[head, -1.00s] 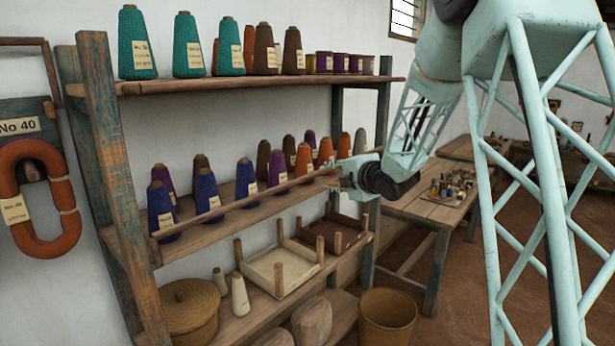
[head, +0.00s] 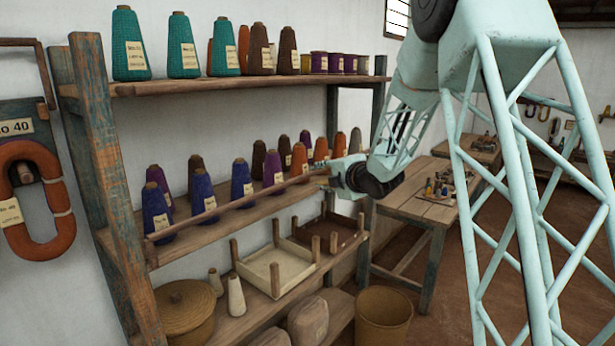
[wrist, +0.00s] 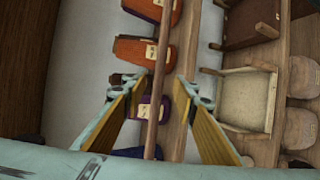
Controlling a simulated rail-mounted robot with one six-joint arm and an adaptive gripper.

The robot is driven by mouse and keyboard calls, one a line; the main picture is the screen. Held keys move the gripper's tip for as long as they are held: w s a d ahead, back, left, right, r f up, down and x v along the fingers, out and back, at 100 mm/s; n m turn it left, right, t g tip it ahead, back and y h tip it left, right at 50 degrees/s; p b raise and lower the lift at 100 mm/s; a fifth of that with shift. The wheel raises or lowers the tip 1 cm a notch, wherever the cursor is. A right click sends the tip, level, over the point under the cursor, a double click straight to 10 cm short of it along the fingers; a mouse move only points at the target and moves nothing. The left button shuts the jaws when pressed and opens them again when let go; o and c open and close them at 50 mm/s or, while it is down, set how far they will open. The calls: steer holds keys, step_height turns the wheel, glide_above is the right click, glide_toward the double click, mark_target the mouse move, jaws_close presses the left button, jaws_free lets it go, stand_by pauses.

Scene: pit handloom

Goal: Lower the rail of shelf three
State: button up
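The rail is a thin wooden bar (head: 245,205) along the front of the middle shelf (head: 125,240), before a row of yarn cones (head: 203,190). Its left end is by the left blue-green post; my gripper hides its right end in the head view. My gripper (head: 345,176) is at the rail's right part, its fingers hard to make out there. In the wrist view the rail (wrist: 160,75) runs between the two spread fingers of my gripper (wrist: 157,86), with gaps visible on both sides. Orange and purple cones (wrist: 143,49) lie behind the rail.
The lower shelf (head: 235,320) holds a pale open-frame tray (head: 275,272) and a lidded basket (head: 185,310). A work table (head: 420,207) and a round bin (head: 383,317) stand to the right.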

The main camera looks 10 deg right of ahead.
mark_target(309, 175)
steer(key=shift+p+x, duration=0.65)
steer(key=shift+x, duration=4.55)
steer(key=shift+c, duration=0.7)
jaws_close()
